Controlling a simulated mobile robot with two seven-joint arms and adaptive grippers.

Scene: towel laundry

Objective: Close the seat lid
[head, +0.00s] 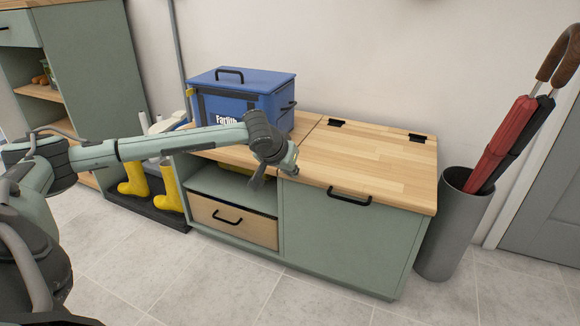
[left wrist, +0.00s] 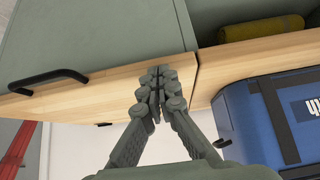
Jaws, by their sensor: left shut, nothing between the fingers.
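The seat lid (head: 375,165) is the light wooden panel on the right half of the green bench, with two black hinges at its back edge. It lies flat, about level with the wooden top beside it, and looks closed. Its black handle (head: 349,196) is at the front; the handle also shows in the left wrist view (left wrist: 48,80). My left gripper (head: 257,183) is shut and empty, pointing down near the lid's front left corner. In the left wrist view its fingertips (left wrist: 155,82) overlap the lid's wooden edge; I cannot tell whether they touch. My right gripper is out of view.
A blue cooler box (head: 240,95) stands on the bench's left half. Below are an open shelf and a drawer (head: 235,222). A grey umbrella stand (head: 448,235) with umbrellas is at the right. Yellow boots (head: 168,188) stand left of the bench. The front floor is clear.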

